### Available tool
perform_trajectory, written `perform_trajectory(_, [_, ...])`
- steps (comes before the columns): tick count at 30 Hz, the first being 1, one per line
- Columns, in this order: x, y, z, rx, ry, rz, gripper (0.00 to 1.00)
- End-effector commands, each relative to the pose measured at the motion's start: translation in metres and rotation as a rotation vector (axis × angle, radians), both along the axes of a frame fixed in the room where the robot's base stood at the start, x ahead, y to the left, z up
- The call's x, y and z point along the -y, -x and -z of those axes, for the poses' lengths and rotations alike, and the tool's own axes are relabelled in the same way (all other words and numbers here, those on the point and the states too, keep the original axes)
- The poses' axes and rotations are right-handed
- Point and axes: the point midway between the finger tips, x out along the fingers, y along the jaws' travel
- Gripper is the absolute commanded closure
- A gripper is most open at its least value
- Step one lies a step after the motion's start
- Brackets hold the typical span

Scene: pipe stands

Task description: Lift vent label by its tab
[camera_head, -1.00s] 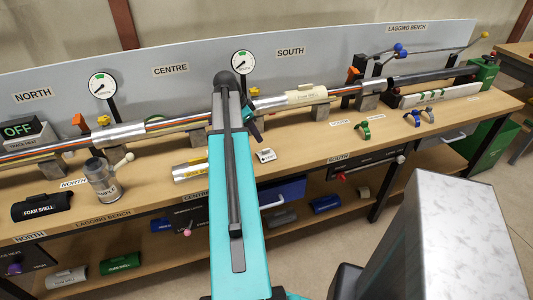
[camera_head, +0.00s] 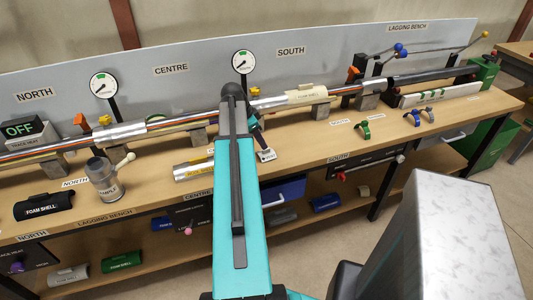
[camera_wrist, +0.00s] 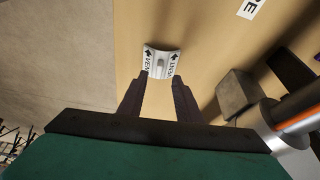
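The vent label (camera_wrist: 153,51) is a small curved white piece with black VENT lettering and arrows, lying on the wooden bench top. A small pale raised tab (camera_wrist: 160,66) stands at its middle. In the head view the label (camera_head: 266,156) lies right under my gripper's end. My gripper (camera_wrist: 161,78) is open and empty in the wrist view. Its two dark fingertips are at the label's near edge, one on each side of the tab's line. I cannot tell whether they touch the label. In the head view my gripper (camera_head: 261,144) is partly hidden behind my arm.
The pipe (camera_head: 125,132) on its stands runs along the back of the bench; a stand (camera_wrist: 236,92) and pipe end are close at right in the wrist view. A silver-yellow shell (camera_head: 190,171) lies left of my arm.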

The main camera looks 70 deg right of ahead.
Motion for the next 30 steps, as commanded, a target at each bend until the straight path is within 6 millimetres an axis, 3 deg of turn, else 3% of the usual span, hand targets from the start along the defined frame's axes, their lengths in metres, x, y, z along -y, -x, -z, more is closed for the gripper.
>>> perform_trajectory(15, [0.012,0.015,0.038,-0.001,-0.001,0.002,0.69])
perform_trajectory(30, [0.013,0.016,0.042,0.000,0.000,0.002,0.69])
